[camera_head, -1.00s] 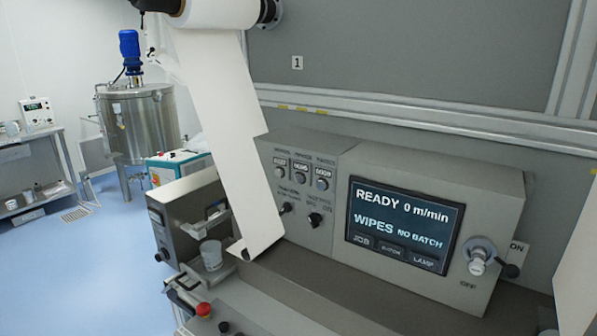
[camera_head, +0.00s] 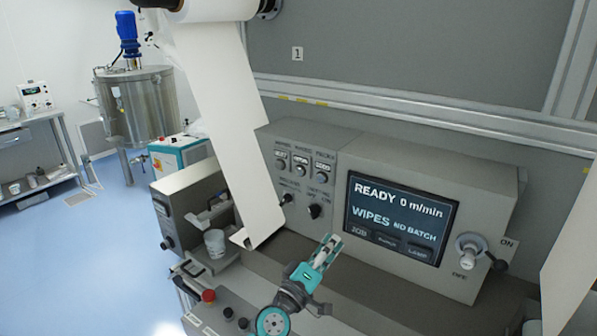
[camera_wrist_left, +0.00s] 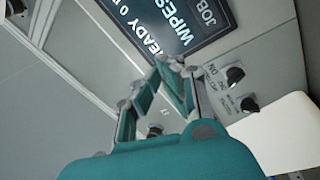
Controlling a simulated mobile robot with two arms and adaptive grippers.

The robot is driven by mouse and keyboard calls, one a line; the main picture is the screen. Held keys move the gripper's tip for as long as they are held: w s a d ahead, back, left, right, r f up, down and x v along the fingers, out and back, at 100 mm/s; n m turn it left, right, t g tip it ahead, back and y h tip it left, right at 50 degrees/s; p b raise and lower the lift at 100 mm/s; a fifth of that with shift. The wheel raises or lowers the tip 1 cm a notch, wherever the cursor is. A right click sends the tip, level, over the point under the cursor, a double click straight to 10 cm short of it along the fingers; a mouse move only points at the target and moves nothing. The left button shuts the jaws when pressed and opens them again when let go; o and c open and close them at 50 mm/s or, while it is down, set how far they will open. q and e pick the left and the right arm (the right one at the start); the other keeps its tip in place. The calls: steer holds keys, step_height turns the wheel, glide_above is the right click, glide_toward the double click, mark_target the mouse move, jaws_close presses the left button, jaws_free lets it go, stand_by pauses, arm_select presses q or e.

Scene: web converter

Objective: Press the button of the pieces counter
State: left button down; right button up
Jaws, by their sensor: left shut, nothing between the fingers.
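Three small counters sit in a row on the grey control panel: a left one (camera_head: 281,162), a middle one (camera_head: 301,167) and a right one (camera_head: 321,172). Each has a round button below its number window. Their labels are too blurred to tell surely which counts pieces. My left gripper (camera_head: 329,246) is shut and empty. In the head view it shows below the counters, in front of the lower left of the screen, apart from the counters. In the left wrist view its fingers (camera_wrist_left: 173,72) show before the panel; the counters cannot be made out there. My right gripper is not in view.
The screen (camera_head: 401,216) reads READY, 0 m/min. A black knob (camera_head: 315,211) sits below the counters, and a rotary switch (camera_head: 470,248) is at right. A white web (camera_head: 222,115) hangs just left of the counters. A red emergency button (camera_head: 208,296) is lower left.

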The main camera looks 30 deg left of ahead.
mark_target(299, 171)
arm_select(q)
steer(key=w+a+r+n+g+y, duration=0.2)
steer(key=a+n+y, duration=0.6)
steer(key=a+n, duration=0.2)
steer(key=w+a+r+n+g+y, duration=0.1)
steer(key=a+r+n+g+y, duration=0.2)
steer(key=a+n+y, duration=0.4)
steer(key=a+n, duration=0.2)
steer(key=n, duration=0.1)
steer(key=shift+w+a+y, duration=0.4)
steer(key=shift+w, duration=0.1)
steer(key=w+b, duration=0.5)
steer(key=w, duration=0.3)
steer(key=shift+w+d, duration=0.35)
steer(key=shift+d, duration=0.05)
steer(key=shift+w+r, duration=0.1)
steer(key=shift+w, duration=0.3)
